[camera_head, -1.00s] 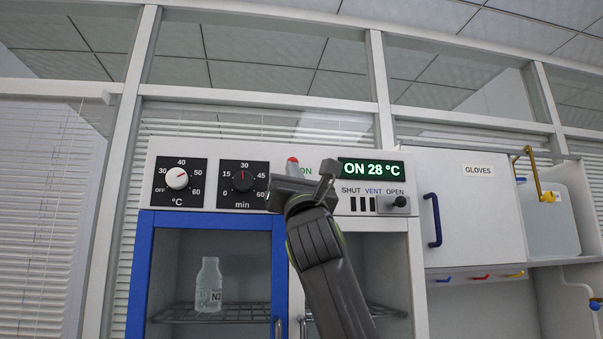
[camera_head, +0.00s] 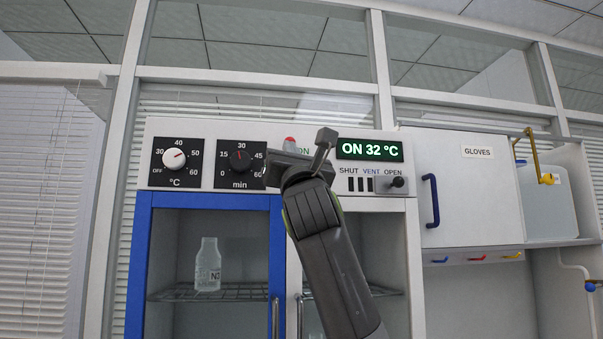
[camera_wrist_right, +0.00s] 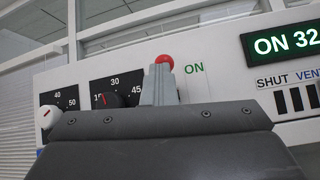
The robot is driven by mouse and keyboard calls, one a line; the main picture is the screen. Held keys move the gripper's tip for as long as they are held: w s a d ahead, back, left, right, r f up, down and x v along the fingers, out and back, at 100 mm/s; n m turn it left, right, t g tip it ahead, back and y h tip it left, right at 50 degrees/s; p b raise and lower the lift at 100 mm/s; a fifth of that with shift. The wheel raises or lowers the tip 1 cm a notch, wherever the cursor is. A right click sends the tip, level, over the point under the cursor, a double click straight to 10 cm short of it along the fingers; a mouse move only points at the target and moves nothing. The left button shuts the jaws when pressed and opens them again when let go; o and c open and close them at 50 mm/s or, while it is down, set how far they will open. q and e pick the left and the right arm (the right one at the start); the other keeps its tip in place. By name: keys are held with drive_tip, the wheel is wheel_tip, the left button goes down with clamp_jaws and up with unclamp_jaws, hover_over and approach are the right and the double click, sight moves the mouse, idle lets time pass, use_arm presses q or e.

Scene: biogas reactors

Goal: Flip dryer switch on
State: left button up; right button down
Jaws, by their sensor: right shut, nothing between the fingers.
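The dryer (camera_head: 223,201) has a white control panel above a blue-framed glass door. Its display (camera_head: 369,150) reads "ON 32 °C" in green. The dryer switch (camera_head: 289,144) shows only as a red tip above my right gripper (camera_head: 301,160). My right gripper is shut and empty, in front of the panel and hiding the switch's lower part. I cannot tell whether it touches the lever. My left gripper is not in view.
The temperature knob (camera_head: 174,159) and the minute knob (camera_head: 240,160) sit left of the switch. A vent slider (camera_head: 398,182) is at the right. A bottle (camera_head: 208,265) stands on the rack inside. A gloves cabinet (camera_head: 466,188) stands right of the dryer.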

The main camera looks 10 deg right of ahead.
drive_tip(key=b+v, duration=1.1)
drive_tip(key=v, duration=0.6)
drive_tip(key=shift+f, duration=0.15)
drive_tip(key=shift+s, duration=0.1)
